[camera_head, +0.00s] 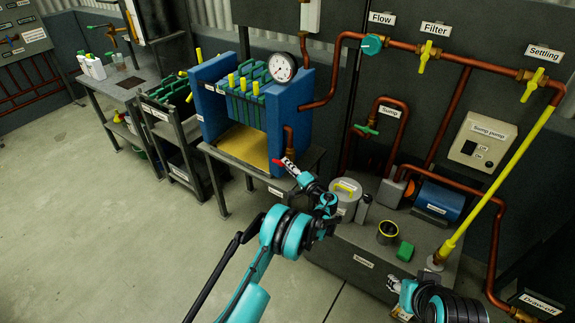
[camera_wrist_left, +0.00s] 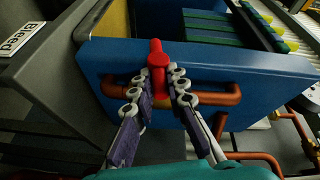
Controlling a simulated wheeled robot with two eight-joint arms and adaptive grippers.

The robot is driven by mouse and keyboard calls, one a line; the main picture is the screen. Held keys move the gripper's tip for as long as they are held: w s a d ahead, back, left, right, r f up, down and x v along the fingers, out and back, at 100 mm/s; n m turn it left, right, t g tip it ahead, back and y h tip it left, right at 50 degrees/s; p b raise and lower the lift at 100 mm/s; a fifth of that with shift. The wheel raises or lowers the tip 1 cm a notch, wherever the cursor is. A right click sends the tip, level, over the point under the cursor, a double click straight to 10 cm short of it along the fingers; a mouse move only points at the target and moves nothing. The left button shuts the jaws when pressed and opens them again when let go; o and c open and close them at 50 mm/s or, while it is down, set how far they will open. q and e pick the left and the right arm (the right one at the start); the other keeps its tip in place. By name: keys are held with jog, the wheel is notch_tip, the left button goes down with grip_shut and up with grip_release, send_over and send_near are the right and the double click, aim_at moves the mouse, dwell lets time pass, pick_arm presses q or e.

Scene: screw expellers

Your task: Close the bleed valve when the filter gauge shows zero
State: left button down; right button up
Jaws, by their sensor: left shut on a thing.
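The bleed valve's red handle (camera_wrist_left: 157,64) sits on a copper pipe (camera_wrist_left: 215,95) against the blue filter press end in the left wrist view. My left gripper (camera_wrist_left: 159,82) is shut on this handle, one finger on each side. In the head view my left gripper (camera_head: 294,170) is at the front lower corner of the blue filter press (camera_head: 208,100), partly covering the valve. The round filter gauge (camera_head: 282,67) stands on top of the press; its needle is too small to read. My right gripper (camera_head: 396,286) is low at the right, by the bench front; its fingers are unclear.
A "Bleed" label (camera_wrist_left: 22,47) is at the left in the wrist view. A bench (camera_head: 345,250) with a lidded grey pot (camera_head: 347,195), a dark cup (camera_head: 388,232) and a green block (camera_head: 405,251) lies right of my left arm. Open floor (camera_head: 110,230) is at the left.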

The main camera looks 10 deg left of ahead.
pick_arm(q)
jog(key=shift+f+t+y, duration=0.25)
jog(key=shift+t+y, duration=0.15)
jog(key=shift+y, duration=0.1)
jog(key=shift+m, duration=0.3)
jog(key=c, duration=1.5)
grip_release()
jog(key=shift+w, duration=0.1)
jog(key=v, duration=1.2)
jog(key=shift+f, duration=0.15)
